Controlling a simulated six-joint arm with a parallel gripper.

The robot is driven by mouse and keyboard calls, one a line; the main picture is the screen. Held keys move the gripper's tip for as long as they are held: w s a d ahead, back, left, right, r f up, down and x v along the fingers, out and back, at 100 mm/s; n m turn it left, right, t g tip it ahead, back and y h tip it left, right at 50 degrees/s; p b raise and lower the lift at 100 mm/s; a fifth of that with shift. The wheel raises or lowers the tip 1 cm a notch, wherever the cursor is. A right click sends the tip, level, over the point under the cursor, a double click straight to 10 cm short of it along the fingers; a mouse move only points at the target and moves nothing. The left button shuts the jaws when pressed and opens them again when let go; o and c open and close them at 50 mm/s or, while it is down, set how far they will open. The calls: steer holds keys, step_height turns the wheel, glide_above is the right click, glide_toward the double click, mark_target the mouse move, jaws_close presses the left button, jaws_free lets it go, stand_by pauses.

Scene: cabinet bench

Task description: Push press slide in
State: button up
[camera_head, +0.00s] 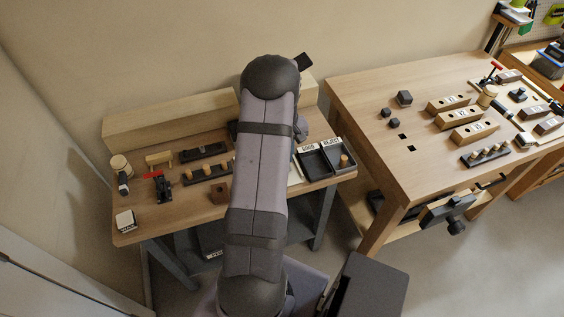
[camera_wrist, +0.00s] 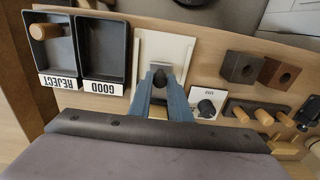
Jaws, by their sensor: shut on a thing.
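In the wrist view my gripper (camera_wrist: 160,76) is shut on a small black knob (camera_wrist: 160,80), its two blue-grey fingers on either side of it. The knob stands in front of a pale flat plate (camera_wrist: 179,46) on the bench. I cannot tell whether the knob belongs to the press slide; the fingers and my wrist hide what is below it. In the head view my own arm hides my gripper and the knob; only an edge of the pale plate (camera_head: 295,173) shows.
Black GOOD (camera_wrist: 103,50) and REJECT (camera_wrist: 62,62) trays stand left of my gripper in the wrist view; a wooden peg (camera_wrist: 45,31) lies in REJECT. To the right are a small black-knobbed plate (camera_wrist: 206,107), a dark block (camera_wrist: 241,67), a brown block (camera_wrist: 278,74) and a peg rack (camera_wrist: 240,113).

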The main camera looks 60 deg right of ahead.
steer(key=shift+w+d+t+h+b, duration=0.3)
steer(key=shift+w+d+b, duration=0.15)
steer(key=shift+w+d, duration=0.6)
steer(key=shift+w+d+f+t+h+b, duration=0.1)
steer(key=shift+w+d+t+h+b, duration=0.3)
steer(key=shift+w+d+b, duration=0.55)
steer(key=shift+t+h+b, duration=0.3)
steer(key=shift+b, duration=0.55)
steer(key=shift+w+d, duration=0.3)
steer(key=shift+r, duration=0.2)
